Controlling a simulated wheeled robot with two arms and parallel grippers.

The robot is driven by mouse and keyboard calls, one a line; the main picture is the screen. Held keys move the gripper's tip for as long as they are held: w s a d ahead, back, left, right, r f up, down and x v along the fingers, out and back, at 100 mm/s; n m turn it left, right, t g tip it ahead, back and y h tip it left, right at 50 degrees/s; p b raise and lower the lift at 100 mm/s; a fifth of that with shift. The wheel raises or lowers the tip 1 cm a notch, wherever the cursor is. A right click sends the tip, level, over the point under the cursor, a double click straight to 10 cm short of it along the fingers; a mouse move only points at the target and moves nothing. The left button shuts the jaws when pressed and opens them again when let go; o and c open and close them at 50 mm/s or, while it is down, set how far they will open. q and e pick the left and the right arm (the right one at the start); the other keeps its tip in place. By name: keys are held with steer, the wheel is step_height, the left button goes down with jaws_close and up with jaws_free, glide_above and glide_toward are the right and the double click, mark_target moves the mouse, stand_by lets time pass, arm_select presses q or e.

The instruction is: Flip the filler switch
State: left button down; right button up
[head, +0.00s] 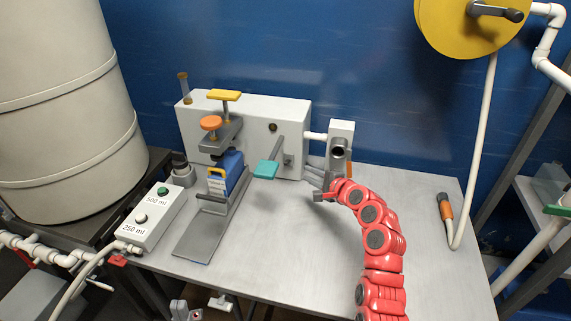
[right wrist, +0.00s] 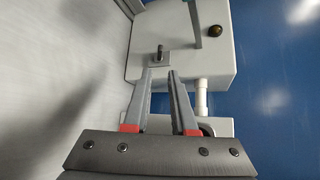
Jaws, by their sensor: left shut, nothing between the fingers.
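The filler machine is a light grey box (head: 245,112) at the back of the table. A small dark toggle switch (head: 287,160) on a plate sits on its front, beside a lever with a teal handle (head: 266,169). In the right wrist view the switch (right wrist: 160,52) stands just beyond the fingertips. My right gripper (head: 313,173) is to the right of the switch, its fingers pointing at it with a gap between them; the right wrist view also shows this gripper (right wrist: 162,74). Contact cannot be told.
A button box (head: 150,215) with green and grey buttons stands at the left. A post with a dark round fitting (head: 341,132) is close to my right gripper. The front middle table is clear.

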glide_toward(288, 162)
steer(key=f+x, duration=0.1)
steer(key=x, duration=0.4)
steer(key=b+x, duration=0.4)
steer(key=shift+w+a, duration=0.3)
steer(key=shift+w, duration=0.15)
steer(key=shift+r, duration=0.1)
steer(key=shift+c, duration=0.2)
jaws_close()
